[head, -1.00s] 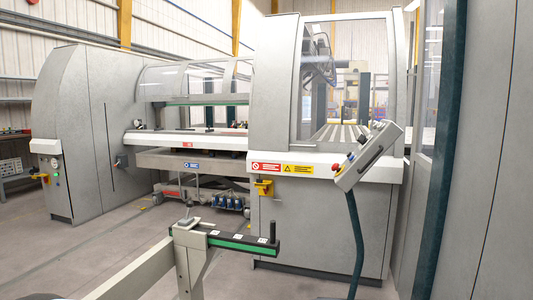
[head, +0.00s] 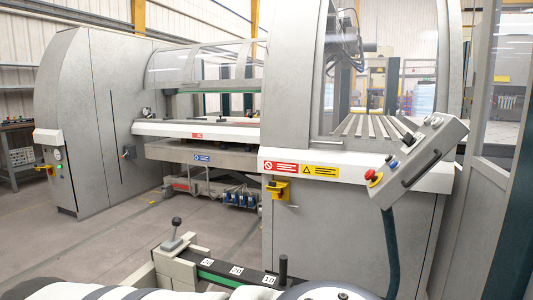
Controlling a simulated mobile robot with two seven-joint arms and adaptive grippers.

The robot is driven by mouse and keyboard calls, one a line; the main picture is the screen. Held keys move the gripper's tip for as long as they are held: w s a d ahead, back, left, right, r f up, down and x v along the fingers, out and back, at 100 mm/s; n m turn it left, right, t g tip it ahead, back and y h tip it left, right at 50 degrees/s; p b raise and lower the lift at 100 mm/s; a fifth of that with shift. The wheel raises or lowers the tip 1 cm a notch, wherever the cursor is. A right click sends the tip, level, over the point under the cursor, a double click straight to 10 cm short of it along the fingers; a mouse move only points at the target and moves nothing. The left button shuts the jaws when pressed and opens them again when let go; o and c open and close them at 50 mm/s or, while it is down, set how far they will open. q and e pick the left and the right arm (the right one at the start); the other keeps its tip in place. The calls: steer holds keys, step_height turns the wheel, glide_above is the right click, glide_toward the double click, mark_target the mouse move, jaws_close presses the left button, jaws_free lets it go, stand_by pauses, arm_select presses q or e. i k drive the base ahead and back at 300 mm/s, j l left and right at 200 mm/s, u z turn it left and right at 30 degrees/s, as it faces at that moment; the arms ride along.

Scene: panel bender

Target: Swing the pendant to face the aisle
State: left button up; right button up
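The pendant (head: 425,160) is a grey, tilted control box at the right of the head view, in front of the white ledge of the machine's right housing. A red button on yellow, a blue knob and other small controls sit along its left end. A dark handle bar runs along its near side. A dark teal post or hose (head: 391,250) shows below it and runs down out of view. White and dark parts of my arms show along the bottom edge. Neither gripper can be seen, and nothing of mine touches the pendant.
The panel bender's right housing (head: 330,225) stands behind the pendant. A low rail with a black top and green stripe (head: 215,270) and a lever (head: 174,236) lies close in front. A glazed frame (head: 497,95) stands at right. Open floor (head: 120,245) lies at left.

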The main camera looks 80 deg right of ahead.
mark_target(432, 143)
steer(key=l+z, duration=0.25)
steer(key=z, duration=0.15)
steer(key=i+l+z, duration=0.1)
steer(key=l+z, duration=0.4)
steer(key=z, duration=0.25)
steer(key=i+l+z, duration=0.15)
steer(key=z, duration=0.25)
